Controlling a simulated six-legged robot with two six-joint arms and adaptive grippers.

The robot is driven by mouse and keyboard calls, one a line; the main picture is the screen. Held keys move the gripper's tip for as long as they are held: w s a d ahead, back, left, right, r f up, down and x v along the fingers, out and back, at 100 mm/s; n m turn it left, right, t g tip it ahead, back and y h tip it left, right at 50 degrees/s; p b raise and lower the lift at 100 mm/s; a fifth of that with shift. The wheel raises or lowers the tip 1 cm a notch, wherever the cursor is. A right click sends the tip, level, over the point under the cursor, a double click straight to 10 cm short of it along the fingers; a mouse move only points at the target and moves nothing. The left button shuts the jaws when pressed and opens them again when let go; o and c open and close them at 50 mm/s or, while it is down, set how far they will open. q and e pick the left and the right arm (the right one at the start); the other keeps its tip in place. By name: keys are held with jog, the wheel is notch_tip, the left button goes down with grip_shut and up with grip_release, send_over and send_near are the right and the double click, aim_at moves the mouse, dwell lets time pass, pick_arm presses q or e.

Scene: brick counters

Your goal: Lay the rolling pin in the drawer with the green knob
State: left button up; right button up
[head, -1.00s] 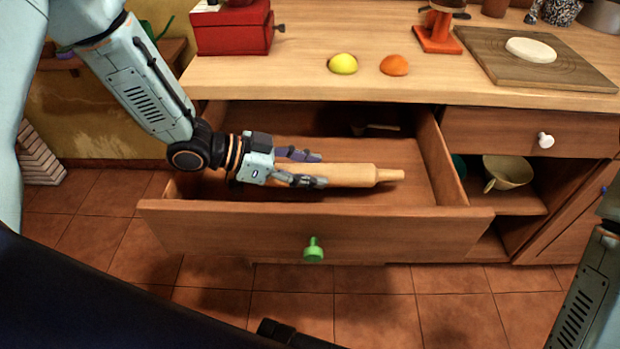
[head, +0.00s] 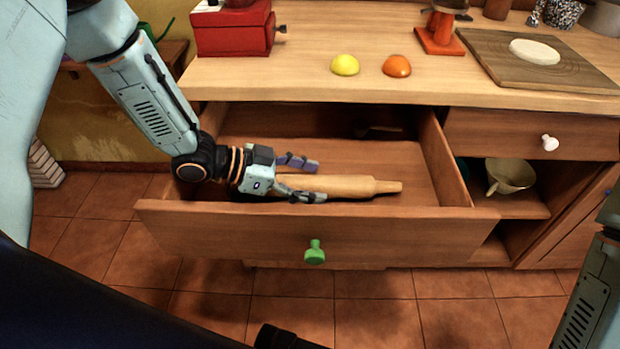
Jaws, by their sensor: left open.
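The wooden rolling pin (head: 345,186) lies lengthwise, left to right, inside the pulled-out drawer (head: 420,234), close behind its front panel. The green knob (head: 315,251) is on that panel. My left gripper (head: 312,180) is inside the drawer at the pin's left end, its fingers open, one behind the pin and one in front of it. The pin's left end is hidden by the gripper. Whether the pin rests fully on the drawer floor is hard to tell. Of my right arm only a link shows at the lower right; its gripper is out of view.
A dark utensil (head: 378,128) lies at the back of the drawer. On the counter (head: 290,76) are a red box (head: 232,32), a lemon (head: 345,65), an orange (head: 397,66) and a board (head: 550,66) with dough. A closed drawer with a white knob (head: 550,142) is at right.

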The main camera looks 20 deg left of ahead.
pick_arm(q)
jog(key=p+v, duration=0.3)
jog(key=v, duration=0.3)
jog(key=shift+w+r, duration=0.1)
jog(key=shift+r, duration=0.05)
jog(key=shift+s+a+r+p, duration=0.1)
jog(key=shift+s+a+p, duration=0.15)
jog(key=shift+a+p, duration=0.3)
jog(key=shift+s, duration=0.1)
